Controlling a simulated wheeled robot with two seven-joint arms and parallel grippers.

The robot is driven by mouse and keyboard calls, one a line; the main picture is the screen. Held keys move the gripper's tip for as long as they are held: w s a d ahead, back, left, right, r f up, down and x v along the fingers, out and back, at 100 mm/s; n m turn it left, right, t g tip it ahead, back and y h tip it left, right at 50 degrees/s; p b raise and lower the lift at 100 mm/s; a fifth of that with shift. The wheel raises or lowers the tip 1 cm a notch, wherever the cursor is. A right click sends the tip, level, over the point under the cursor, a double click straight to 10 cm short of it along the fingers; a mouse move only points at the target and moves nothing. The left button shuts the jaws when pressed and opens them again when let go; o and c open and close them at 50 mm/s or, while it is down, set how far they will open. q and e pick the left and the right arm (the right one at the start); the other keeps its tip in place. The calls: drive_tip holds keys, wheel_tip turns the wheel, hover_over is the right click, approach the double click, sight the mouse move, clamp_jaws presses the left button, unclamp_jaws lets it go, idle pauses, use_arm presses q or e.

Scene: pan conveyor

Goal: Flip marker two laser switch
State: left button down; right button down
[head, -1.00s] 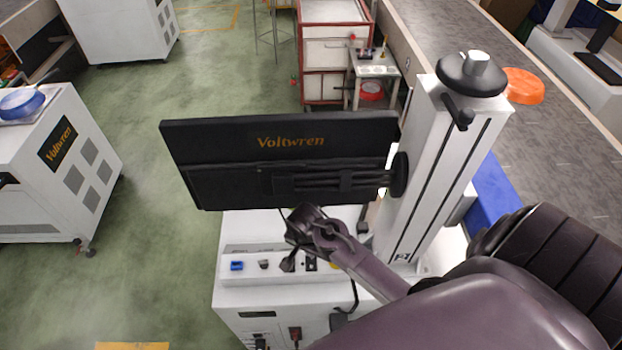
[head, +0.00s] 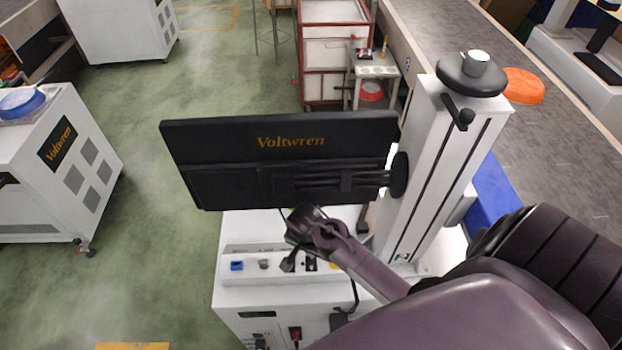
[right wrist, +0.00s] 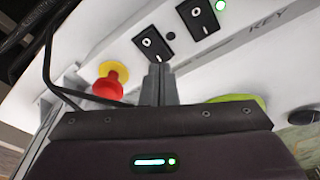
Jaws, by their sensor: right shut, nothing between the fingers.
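The marker machine (head: 275,299) stands in front of me, with a control panel (head: 250,280) below its black monitor. A lit green lamp (right wrist: 220,5) is beyond the farther switch. My right gripper (right wrist: 158,70) is shut and empty. Its fingertips are just below the nearer switch in the picture; I cannot tell whether they touch. In the head view the gripper (head: 288,264) points down at the panel and hides part of it. My left gripper is not in view.
A red stop button (right wrist: 108,86) on a yellow base is left of the fingers. The black monitor (head: 285,155) hangs close above my right gripper, and a white column (head: 430,180) stands to its right.

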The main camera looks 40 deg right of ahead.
drive_tip(key=shift+f+b, duration=0.4)
drive_tip(key=shift+f, duration=0.45)
idle(0.9)
wheel_tip(320, 180, up, 2)
drive_tip(key=shift+r+p, duration=0.2)
drive_tip(key=shift+p, duration=0.95)
drive_tip(key=shift+r, duration=2.35)
